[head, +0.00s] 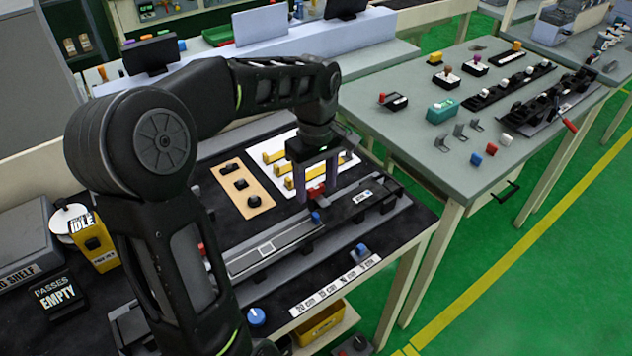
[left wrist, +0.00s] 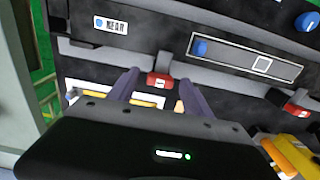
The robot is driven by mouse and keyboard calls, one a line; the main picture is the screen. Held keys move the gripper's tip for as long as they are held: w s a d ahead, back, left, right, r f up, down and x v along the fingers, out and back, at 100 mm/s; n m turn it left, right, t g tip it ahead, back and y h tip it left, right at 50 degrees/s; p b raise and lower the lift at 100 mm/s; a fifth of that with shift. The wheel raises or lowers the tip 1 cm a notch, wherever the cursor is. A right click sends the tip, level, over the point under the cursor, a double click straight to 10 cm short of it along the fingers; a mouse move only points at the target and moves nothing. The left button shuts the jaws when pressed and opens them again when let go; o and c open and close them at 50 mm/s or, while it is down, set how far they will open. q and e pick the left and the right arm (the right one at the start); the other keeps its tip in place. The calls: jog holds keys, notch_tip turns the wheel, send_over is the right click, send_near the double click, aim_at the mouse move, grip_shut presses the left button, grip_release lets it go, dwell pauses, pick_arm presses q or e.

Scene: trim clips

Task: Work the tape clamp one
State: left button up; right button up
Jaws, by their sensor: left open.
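A clamp with a red tab (head: 316,192) stands at the back edge of the grey rail on the black bench. It also shows in the left wrist view as a red tab on a grey lever (left wrist: 160,80). My left gripper (head: 318,190) points down over it, open, with one finger on each side of the red tab. Whether the fingers touch it I cannot tell. A second red-tabbed clamp (left wrist: 295,109) sits farther along the rail, and its red part (head: 202,249) shows beside my arm. Which clamp is number one is not readable. My right gripper is out of view.
A blue knob (head: 316,217) sits on the rail near the gripper, with a NEAR label (left wrist: 111,25) farther along. A tan board with black knobs (head: 241,185) and a white board with yellow bars (head: 275,157) lie behind. A yellow IDLE box (head: 97,244) stands left.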

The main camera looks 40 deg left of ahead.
pick_arm(q)
grip_shut()
dwell(0.5)
jog(key=shift+m, duration=0.4)
jog(key=m, duration=0.5)
jog(key=shift+m, duration=0.4)
jog(key=m+p, duration=0.1)
jog(key=m, duration=0.2)
jog(key=shift+r+m, duration=0.1)
jog(key=shift+m, duration=2)
